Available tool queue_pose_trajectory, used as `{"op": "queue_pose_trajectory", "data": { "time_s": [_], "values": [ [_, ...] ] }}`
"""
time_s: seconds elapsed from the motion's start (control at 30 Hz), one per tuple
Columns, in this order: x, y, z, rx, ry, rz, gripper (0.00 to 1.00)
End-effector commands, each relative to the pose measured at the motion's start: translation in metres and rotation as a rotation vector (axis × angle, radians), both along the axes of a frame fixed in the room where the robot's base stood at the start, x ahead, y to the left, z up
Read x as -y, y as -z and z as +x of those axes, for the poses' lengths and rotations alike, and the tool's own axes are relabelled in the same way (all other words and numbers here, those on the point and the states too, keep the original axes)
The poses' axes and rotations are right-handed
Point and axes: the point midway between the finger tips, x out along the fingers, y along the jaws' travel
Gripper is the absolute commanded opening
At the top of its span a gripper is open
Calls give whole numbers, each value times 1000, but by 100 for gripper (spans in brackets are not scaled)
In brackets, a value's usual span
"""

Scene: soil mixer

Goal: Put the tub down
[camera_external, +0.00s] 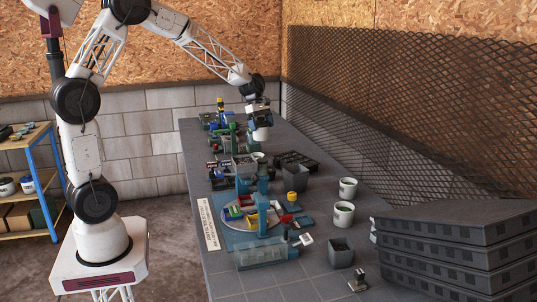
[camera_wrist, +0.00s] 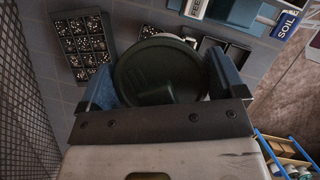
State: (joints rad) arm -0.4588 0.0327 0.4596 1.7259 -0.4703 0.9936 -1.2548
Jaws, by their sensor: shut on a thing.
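The tub (camera_external: 261,135) is white and sits between the fingers of my gripper (camera_external: 259,121), above the far part of the table. In the wrist view the tub shows from above as a round dark green top (camera_wrist: 158,72). The two blue fingers of my gripper (camera_wrist: 160,86) are on either side of it, shut on it. The tub looks roughly upright. Its underside is hidden in the wrist view, and I cannot tell its exact height above the table.
Stacked dark trays (camera_external: 460,255) stand at right. Black seed trays (camera_wrist: 82,44) lie near a mesh fence (camera_wrist: 22,110).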

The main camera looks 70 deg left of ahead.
Motion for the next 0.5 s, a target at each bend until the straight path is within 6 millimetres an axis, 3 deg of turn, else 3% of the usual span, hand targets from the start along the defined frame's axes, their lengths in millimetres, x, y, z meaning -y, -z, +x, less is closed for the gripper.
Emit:
{"op": "queue_pose_trajectory", "data": {
  "time_s": [0.5],
  "values": [
    [-125, 0, -47, -1, -141, 0, 67]
  ]
}}
